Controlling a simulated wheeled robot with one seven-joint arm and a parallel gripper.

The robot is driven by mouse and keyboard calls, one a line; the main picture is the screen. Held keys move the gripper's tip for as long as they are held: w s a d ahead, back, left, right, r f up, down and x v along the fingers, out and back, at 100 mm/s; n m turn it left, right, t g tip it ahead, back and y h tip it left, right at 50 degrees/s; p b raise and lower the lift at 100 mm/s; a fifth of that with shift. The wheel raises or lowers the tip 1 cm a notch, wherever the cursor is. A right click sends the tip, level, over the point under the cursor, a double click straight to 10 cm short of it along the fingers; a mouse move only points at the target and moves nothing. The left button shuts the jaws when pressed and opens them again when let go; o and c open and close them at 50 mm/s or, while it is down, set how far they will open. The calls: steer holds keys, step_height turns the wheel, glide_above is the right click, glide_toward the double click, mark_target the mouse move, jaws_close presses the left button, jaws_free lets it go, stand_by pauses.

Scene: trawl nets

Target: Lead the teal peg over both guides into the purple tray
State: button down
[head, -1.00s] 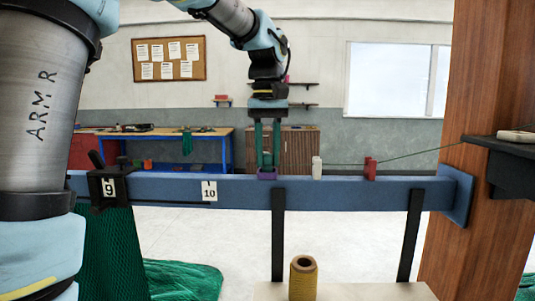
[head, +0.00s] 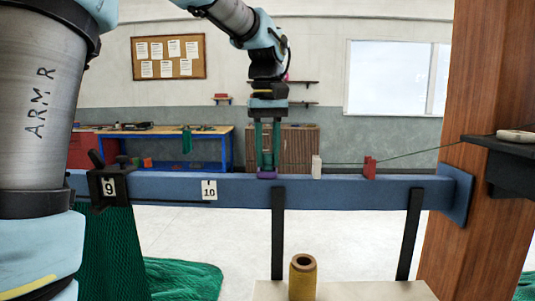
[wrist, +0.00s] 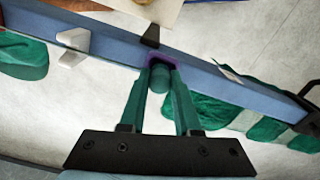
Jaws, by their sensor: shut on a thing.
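My gripper (head: 267,152) points straight down above the blue beam, shut on the teal peg. In the wrist view the peg (wrist: 159,79) shows between the green fingers. The purple tray (head: 267,175) is on the beam right under the fingertips, and its rim (wrist: 172,61) shows behind the peg in the wrist view. The peg's lower end is at the tray; I cannot tell whether it touches the floor of it. The white guide (head: 316,167) and the red guide (head: 369,167) stand on the beam to the right. A thin line runs from near the peg past both guides.
The blue beam (head: 345,189) spans the view and meets a wooden post (head: 462,110) at right. A black clamp marked 9 (head: 109,187) and a tag 10 (head: 209,190) are on its left part. A yellow spool (head: 303,277) stands in front, below the beam.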

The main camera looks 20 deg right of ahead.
steer(key=shift+f, duration=0.15)
steer(key=c, duration=0.5)
jaws_free()
steer(key=shift+c, duration=0.2)
step_height(320, 180, up, 11)
steer(key=b, duration=0.1)
steer(key=shift+f, duration=0.1)
